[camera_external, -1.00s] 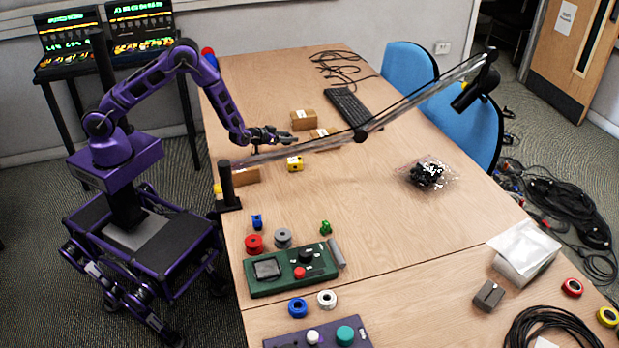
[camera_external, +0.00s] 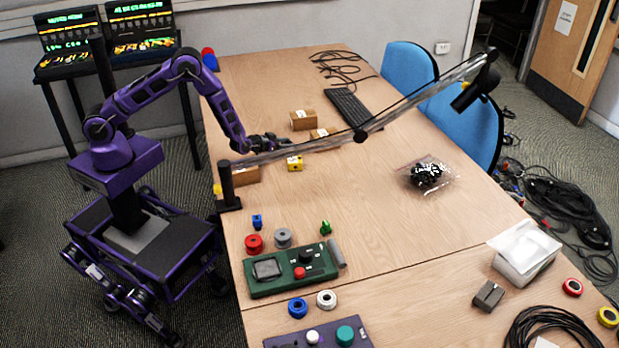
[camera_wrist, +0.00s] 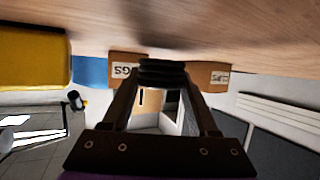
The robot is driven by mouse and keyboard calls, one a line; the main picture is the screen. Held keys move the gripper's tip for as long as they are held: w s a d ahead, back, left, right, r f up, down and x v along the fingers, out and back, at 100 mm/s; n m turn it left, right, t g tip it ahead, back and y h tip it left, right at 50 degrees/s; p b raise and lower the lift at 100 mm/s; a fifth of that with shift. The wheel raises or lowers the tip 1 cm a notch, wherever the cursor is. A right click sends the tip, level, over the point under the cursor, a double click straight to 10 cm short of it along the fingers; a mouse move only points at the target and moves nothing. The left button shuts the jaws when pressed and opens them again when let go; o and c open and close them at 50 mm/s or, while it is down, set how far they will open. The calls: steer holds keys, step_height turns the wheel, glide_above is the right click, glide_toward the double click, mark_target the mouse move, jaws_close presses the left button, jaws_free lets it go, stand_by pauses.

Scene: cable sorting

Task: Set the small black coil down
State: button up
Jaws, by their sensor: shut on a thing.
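In the wrist view the small black coil (camera_wrist: 163,72) is held between the tips of my gripper (camera_wrist: 165,82). The fingers are shut on it. It is close to the wooden table (camera_wrist: 230,22), but I cannot tell whether it touches. In the external view my gripper (camera_external: 275,142) is low over the table's far left part, behind the lamp arm. The coil cannot be made out clearly there.
Cardboard boxes (camera_external: 304,120) (camera_external: 322,133) stand just beyond my gripper. A yellow block (camera_external: 295,163) is close in front, and another box (camera_external: 246,173) is nearby. The lamp arm (camera_external: 400,108) crosses above the table. The middle of the table (camera_external: 350,190) is clear.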

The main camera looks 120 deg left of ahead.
steer(key=o, duration=1.4)
steer(key=shift+s+d+f, duration=0.1)
steer(key=shift+s+f, duration=0.05)
steer(key=shift+f, duration=0.45)
steer(key=shift+r+p, duration=0.5)
steer(key=shift+p, duration=0.2)
steer(key=v, duration=0.2)
steer(key=shift+d+r, duration=0.25)
steer(key=shift+d, duration=0.1)
step_height(320, 180, up, 7)
steer(key=shift+r+p, duration=0.2)
steer(key=shift+p, duration=0.4)
